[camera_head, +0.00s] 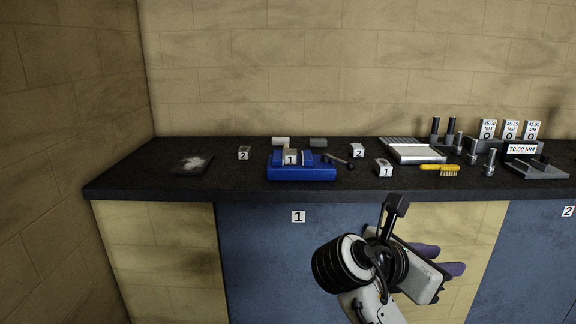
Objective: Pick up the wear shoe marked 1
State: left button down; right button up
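A small pale block marked 1 (384,168) stands on the dark bench top, right of the blue vise. Another pale block marked 1 (290,157) sits in the blue vise (302,174), between its jaws. I cannot tell from their shape which of the two is the wear shoe. My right gripper (452,260) is in front of the bench, below its top edge and apart from both blocks. Its two purple-grey fingers point right with a gap between them, and nothing shows in the gap. My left gripper is out of view.
Blocks marked 2 stand left (244,153) and right (358,151) of the vise. A yellow brush (440,170), a grey tray (415,153), dark posts and millimetre-marked blocks (510,130) crowd the right. A dark plate with pale powder (194,163) lies left. The front left bench is clear.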

aim_at(290, 154)
jog(key=u, duration=0.75)
jog(key=i, duration=0.75)
jog(key=u, duration=0.85)
jog(key=i, duration=1.05)
jog(key=z, duration=0.95)
jog(key=i, duration=0.8)
jog(key=z, duration=0.8)
